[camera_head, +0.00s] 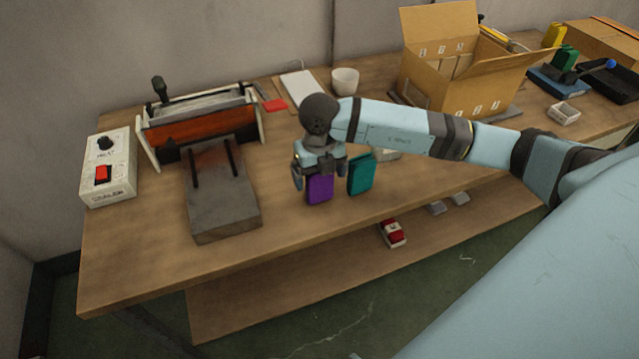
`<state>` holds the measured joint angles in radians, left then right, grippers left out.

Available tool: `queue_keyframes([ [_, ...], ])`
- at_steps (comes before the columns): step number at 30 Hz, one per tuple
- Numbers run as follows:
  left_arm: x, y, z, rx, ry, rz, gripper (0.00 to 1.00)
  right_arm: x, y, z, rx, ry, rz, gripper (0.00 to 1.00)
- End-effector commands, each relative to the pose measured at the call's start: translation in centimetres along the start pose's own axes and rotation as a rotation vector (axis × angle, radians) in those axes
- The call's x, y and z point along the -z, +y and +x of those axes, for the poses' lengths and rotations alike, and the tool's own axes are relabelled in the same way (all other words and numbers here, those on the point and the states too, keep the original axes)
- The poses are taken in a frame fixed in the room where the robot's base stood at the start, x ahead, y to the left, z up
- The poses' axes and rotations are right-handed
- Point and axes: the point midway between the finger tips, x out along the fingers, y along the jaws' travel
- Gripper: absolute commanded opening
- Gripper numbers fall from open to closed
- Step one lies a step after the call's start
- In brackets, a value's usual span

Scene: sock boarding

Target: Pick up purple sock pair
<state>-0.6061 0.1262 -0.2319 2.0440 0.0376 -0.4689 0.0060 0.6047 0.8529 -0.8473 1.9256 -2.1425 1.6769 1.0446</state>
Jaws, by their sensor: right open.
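The purple sock pair (319,189) is a small folded block standing on the wooden table, near its front edge. My right gripper (319,175) is directly above it, pointing down, with its fingers at the upper part of the purple pair. It is open, and I cannot tell whether the fingers touch the pair. The gripper hides the top of the purple pair. A teal sock pair (360,174) stands just to the right, apart from the purple one. My left gripper is not in view.
A heater press (200,120) with a grey board (222,200) stands at left, beside a white control box (109,170). A white cup (345,81) is behind my arm. An open cardboard box (440,75) is at back right. Table (150,255) is clear at front left.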

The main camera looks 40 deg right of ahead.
Motion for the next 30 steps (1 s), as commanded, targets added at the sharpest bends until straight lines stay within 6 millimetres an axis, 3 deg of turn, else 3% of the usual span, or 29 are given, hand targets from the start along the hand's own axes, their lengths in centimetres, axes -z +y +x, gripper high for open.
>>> queue_keyframes([
  [3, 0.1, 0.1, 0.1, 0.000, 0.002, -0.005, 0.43, 0.0, 0.0, 1.3, 0.000, 0.001, 0.000, 0.94],
  [9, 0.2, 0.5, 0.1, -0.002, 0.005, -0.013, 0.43, 0.0, 0.0, 1.4, 0.000, -0.001, 0.000, 0.94],
  [16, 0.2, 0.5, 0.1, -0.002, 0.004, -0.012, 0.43, 0.0, 0.0, 1.3, 0.000, 0.000, 0.000, 0.43],
  [17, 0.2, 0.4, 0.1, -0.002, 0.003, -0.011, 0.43, 0.0, 0.0, 1.3, 0.000, -0.001, 0.000, 0.40],
  [30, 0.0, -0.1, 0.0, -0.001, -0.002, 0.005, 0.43, -0.1, 0.0, 0.3, -0.001, -0.002, 0.000, 0.40],
])
